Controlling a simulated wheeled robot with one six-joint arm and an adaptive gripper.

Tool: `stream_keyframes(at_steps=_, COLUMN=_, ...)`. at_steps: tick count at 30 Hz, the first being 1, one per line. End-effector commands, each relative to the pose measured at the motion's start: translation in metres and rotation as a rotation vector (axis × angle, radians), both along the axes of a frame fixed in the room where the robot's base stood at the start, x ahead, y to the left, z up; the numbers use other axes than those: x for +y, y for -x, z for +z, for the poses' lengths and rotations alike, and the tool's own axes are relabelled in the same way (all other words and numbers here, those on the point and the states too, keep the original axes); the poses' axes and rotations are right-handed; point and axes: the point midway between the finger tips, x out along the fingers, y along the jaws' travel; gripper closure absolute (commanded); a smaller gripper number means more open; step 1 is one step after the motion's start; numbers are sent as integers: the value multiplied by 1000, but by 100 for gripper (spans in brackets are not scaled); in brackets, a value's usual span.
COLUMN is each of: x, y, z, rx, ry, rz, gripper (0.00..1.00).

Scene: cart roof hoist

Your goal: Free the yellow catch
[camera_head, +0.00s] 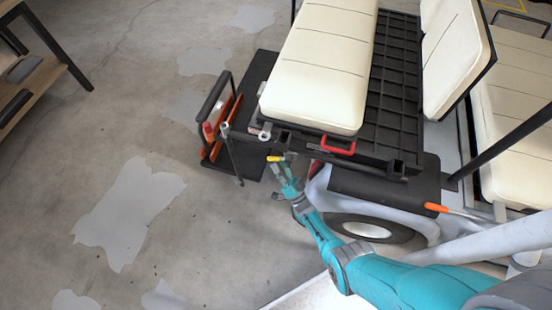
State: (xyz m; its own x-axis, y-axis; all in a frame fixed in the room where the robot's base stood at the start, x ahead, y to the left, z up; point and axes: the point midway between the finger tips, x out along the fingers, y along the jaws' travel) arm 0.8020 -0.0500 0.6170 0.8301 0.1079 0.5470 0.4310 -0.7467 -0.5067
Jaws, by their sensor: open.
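The yellow catch (276,158) is a small yellow piece on the dark frame below the front edge of the cream seat, near the cart's corner. My gripper (277,181) is at the end of the teal arm, just below the catch in the picture. It is open, and nothing shows between its fingers. The gripper tip comes very close to the catch; I cannot tell whether they touch. The catch's lower side and its mounting are too small to make out.
A red handle (338,147) sits under the seat (315,70), right of the catch. A grey upright post (232,155) and an orange-and-black rack (217,128) stand left. An orange-gripped lever (437,208) is at right, above the wheel (367,230). Open concrete floor (200,215) lies left.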

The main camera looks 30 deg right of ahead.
Motion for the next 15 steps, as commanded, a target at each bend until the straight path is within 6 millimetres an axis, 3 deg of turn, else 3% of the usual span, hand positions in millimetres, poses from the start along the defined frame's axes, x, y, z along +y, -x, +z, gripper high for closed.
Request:
stream_keyframes(at_steps=4, x=-3, y=20, z=-14, rx=2, ry=1, rz=-1, gripper=52)
stream_keyframes(at_steps=15, x=-5, y=38, z=-25, rx=-1, ry=0, rz=0, gripper=52)
